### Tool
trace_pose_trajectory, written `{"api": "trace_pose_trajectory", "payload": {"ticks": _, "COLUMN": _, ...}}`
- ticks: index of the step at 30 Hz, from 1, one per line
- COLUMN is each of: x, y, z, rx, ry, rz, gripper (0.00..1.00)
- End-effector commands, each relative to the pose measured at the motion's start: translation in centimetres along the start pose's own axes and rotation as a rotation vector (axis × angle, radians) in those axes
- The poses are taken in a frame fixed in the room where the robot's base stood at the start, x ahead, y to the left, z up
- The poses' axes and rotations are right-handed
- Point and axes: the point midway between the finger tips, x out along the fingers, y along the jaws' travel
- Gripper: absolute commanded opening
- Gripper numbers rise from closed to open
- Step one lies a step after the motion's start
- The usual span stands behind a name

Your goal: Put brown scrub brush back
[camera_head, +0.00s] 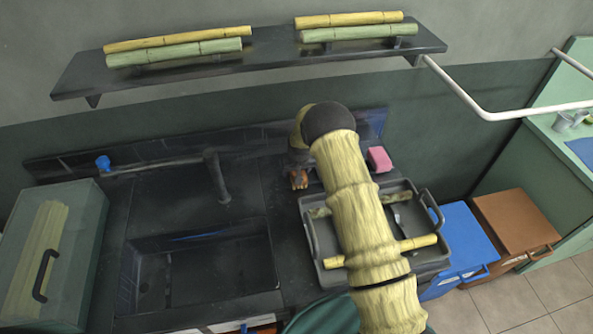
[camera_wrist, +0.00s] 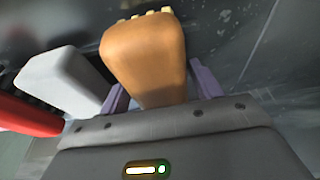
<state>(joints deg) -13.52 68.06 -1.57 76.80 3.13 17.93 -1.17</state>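The brown scrub brush (camera_wrist: 147,60) fills the middle of the wrist view, its pale bristle tufts showing at its far end. My gripper's (camera_wrist: 158,80) two purple fingers lie against its two sides, and it looks shut on the brush. In the head view a small part of the brown brush (camera_head: 299,179) shows beside my wrist, close above the dark counter behind the tray. My arm hides most of my gripper there. I cannot tell whether the brush touches the counter.
A white block (camera_wrist: 62,82) and a red one (camera_wrist: 24,117) are left of the brush. A pink sponge (camera_head: 380,159) lies right of my wrist. A grey tray (camera_head: 322,236) is under my arm. The faucet (camera_head: 218,178) and sink (camera_head: 200,270) are left; a shelf (camera_head: 270,50) hangs above.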

Motion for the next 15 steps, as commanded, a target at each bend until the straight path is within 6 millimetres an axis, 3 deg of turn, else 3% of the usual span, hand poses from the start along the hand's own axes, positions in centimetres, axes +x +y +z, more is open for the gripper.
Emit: {"api": "trace_pose_trajectory", "payload": {"ticks": 15, "x": -1.1, "y": 0.0, "z": -0.4, "rx": 0.0, "ry": 0.001, "rz": 0.0, "gripper": 0.71}}
